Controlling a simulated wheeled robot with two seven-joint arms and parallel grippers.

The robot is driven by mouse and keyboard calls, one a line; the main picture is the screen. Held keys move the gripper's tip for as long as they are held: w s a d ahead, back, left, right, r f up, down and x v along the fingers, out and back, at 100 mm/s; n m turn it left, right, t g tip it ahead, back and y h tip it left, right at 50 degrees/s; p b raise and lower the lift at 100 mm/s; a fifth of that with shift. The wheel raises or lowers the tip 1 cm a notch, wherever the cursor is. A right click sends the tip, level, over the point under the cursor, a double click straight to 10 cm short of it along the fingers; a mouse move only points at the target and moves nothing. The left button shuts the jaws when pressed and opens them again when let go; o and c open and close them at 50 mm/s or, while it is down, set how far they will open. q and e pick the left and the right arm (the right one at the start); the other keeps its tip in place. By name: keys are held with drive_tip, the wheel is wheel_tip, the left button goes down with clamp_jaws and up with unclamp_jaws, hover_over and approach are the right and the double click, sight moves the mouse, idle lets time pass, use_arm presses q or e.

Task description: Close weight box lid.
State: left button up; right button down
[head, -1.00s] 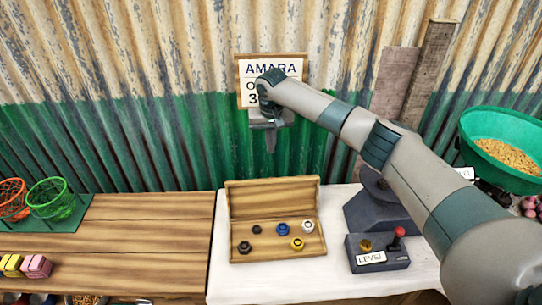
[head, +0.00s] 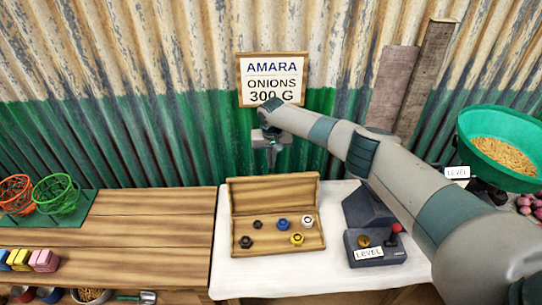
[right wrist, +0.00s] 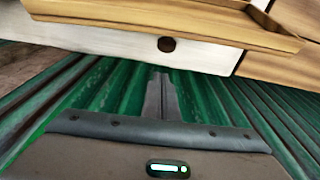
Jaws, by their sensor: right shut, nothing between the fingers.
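The wooden weight box (head: 308,246) stands on the white cloth, its lid (head: 273,199) raised open along the back edge. Several weights lie inside, among them a blue one (head: 283,225), a yellow one (head: 296,239), a white one (head: 308,221) and dark ones (head: 246,242). My right gripper (head: 272,163) is shut and empty, pointing down behind and above the lid, apart from it in the picture. In the right wrist view the shut fingers (right wrist: 160,95) point toward the wooden box (right wrist: 170,20) at the top. My left gripper is not in view.
A grey LEVEL unit (head: 377,250) with a red-knobbed lever stands right of the box. A green bowl of grain (head: 503,122) is at far right. A wooden table (head: 150,225) adjoins on the left. A corrugated wall (head: 150,140) with a sign (head: 272,68) stands behind.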

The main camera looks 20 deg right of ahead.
drive_tip(key=shift+s+a+r+p, duration=0.2)
drive_tip(key=shift+s+p, duration=0.4)
drive_tip(key=shift+s, duration=0.25)
drive_tip(key=shift+s+a+r+p, duration=0.15)
drive_tip(key=shift+s+p, duration=0.45)
drive_tip(key=shift+s, duration=0.2)
drive_tip(key=shift+w+f, duration=0.1)
